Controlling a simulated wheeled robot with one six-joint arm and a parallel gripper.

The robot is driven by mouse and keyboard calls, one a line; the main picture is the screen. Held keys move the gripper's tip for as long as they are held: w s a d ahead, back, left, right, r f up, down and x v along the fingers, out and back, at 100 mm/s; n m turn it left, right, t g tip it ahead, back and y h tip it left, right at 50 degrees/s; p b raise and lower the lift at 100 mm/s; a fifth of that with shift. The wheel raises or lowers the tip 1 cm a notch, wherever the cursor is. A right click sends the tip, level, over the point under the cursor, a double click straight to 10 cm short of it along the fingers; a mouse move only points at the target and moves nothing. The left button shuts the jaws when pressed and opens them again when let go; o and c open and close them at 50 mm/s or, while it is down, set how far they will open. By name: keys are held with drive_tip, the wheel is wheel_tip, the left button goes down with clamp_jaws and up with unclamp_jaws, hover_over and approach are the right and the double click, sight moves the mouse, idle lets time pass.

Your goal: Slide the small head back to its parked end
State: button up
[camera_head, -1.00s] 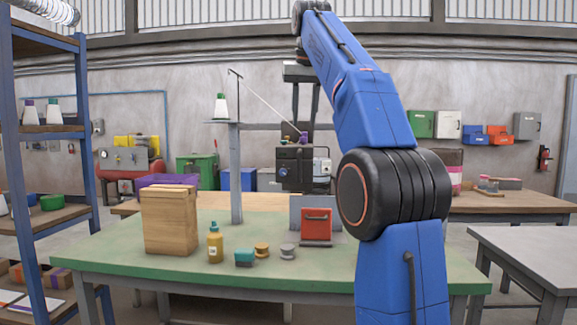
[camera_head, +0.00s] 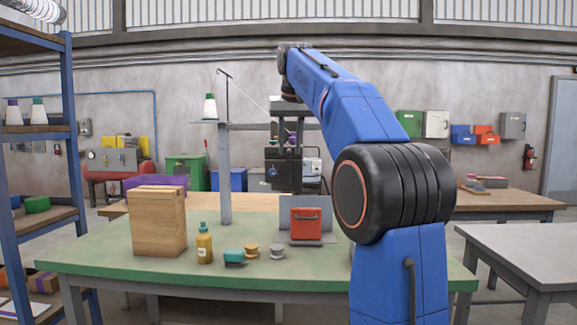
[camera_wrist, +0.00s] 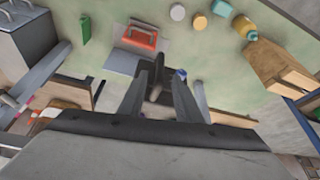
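The small head is a black box (camera_head: 284,167) with a pale unit (camera_head: 312,168) at its right side. It hangs from a grey frame above the green bench, right of the upright post (camera_head: 225,178). My gripper (camera_head: 287,140) points down at the top of the head, its two fingers spread apart. In the wrist view, my gripper (camera_wrist: 160,74) is open, with a dark upright part of the head (camera_wrist: 154,80) between the fingers. Whether either finger touches it I cannot tell. The rail behind the head is partly hidden by my gripper.
A wooden box (camera_head: 158,222), a yellow bottle (camera_head: 204,244), a teal item (camera_head: 234,257) and small spools (camera_head: 277,251) stand on the bench (camera_head: 110,268). A thread cone (camera_head: 210,107) tops the post.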

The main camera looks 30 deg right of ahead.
sight(289, 159)
drive_tip(key=x, duration=0.7)
clamp_jaws()
